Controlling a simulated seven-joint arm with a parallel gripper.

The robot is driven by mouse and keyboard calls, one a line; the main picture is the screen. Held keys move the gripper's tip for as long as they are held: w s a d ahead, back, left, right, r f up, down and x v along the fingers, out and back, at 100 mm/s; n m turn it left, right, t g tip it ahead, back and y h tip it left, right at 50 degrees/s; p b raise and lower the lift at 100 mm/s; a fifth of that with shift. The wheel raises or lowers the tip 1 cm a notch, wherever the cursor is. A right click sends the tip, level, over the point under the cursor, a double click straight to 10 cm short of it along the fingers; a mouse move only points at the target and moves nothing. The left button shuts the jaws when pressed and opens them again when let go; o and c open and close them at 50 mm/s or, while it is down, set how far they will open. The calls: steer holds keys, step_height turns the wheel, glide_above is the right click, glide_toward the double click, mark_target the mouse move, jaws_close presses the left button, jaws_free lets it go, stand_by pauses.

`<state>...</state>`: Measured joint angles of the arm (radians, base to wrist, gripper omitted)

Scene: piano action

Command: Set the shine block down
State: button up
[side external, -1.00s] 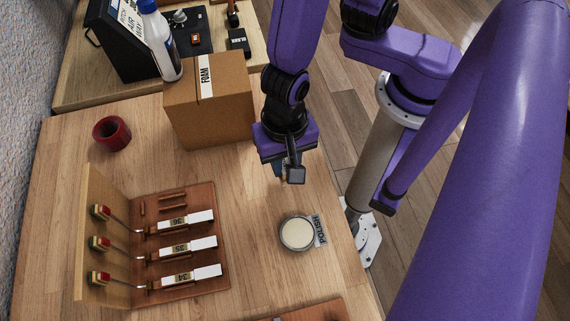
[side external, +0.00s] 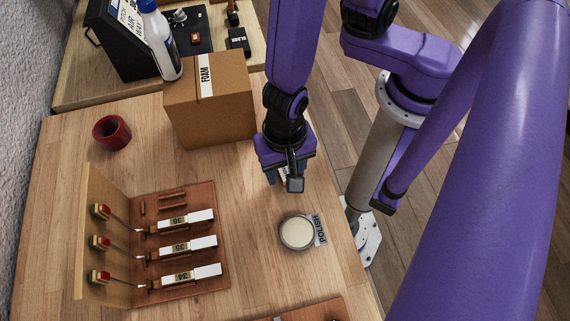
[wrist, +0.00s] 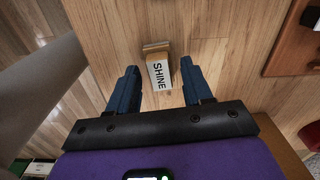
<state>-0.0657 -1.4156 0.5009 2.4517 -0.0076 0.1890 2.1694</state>
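The shine block (wrist: 160,72), a small wooden block with a white SHINE label, shows in the wrist view between my two blue fingers. My gripper (side external: 285,180) is open, with a gap on each side of the block, and is low over the table near its right edge. In the side view the block is mostly hidden by the gripper; a small pale patch shows between the fingers. The block appears to stand on the wooden table, though its contact with the top is not clearly seen.
A round tin of polish (side external: 297,233) with a POLISH label lies just in front of my gripper. A cardboard FOAM box (side external: 210,110) stands behind left. The key stand (side external: 180,250) with several keys is at left. A red roll (side external: 112,132) sits farther back.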

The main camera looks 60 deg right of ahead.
mark_target(286, 172)
step_height(286, 172, up, 17)
steer(key=w+d+n, duration=0.1)
steer(key=d+n, duration=1.7)
steer(key=n, duration=0.1)
steer(key=shift+d+f, duration=0.2)
steer(key=shift+d, duration=0.15)
steer(key=shift+o, duration=1.4)
steer(key=shift+s+d+n, duration=0.1)
steer(key=shift+d+n, duration=0.25)
steer(key=shift+n, duration=0.35)
